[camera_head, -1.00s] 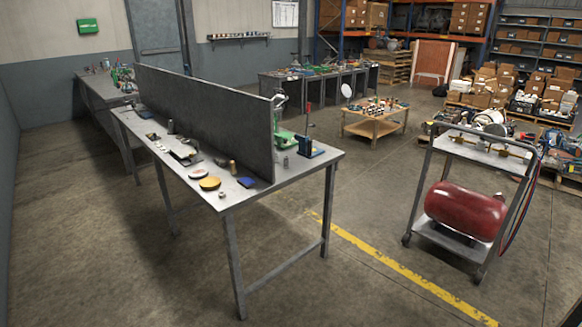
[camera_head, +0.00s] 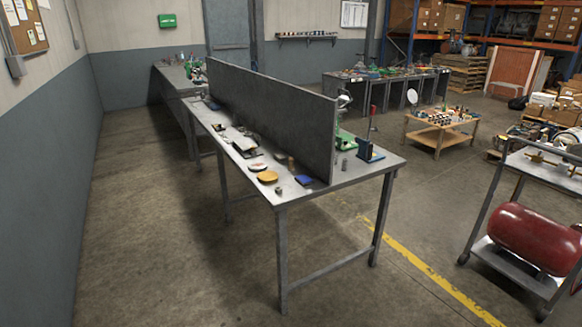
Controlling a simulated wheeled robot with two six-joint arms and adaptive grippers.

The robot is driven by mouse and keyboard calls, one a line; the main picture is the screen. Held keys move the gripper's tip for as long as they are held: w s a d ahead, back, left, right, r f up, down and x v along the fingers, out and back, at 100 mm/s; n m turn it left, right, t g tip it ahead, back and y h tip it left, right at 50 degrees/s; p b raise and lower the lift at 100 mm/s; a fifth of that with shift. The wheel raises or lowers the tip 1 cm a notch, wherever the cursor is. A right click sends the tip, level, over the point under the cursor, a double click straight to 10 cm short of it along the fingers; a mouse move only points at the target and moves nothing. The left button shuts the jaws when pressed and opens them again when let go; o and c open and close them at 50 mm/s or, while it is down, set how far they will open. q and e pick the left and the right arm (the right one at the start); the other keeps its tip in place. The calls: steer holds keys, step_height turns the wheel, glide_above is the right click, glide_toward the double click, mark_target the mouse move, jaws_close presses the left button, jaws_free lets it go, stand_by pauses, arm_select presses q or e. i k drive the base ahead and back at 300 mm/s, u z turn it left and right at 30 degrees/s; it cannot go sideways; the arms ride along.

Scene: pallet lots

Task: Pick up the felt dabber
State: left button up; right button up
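I cannot pick out the felt dabber for certain among the small items on the metal workbench (camera_head: 345,185). On the near side of its divider are a yellow round disc (camera_head: 267,176), a pale disc (camera_head: 257,167), a blue flat item (camera_head: 304,180), a small brownish cylinder (camera_head: 291,163) and a small grey piece (camera_head: 278,189). Farther along lie dark and pale flat items (camera_head: 246,145), too small to tell. Neither of my grippers is in view.
A tall grey divider (camera_head: 270,110) runs along the workbench. A cart with a red tank (camera_head: 535,238) stands at the right. A low wooden table (camera_head: 440,135) is behind. Open concrete floor (camera_head: 150,220) lies to the left, up to the wall.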

mark_target(291, 169)
steer(key=u, duration=0.5)
steer(key=k, duration=0.6)
steer(key=u, duration=0.85)
steer(key=i, duration=3.05)
steer(key=z, duration=0.85)
steer(key=i, duration=0.85)
steer(key=z, duration=0.8)
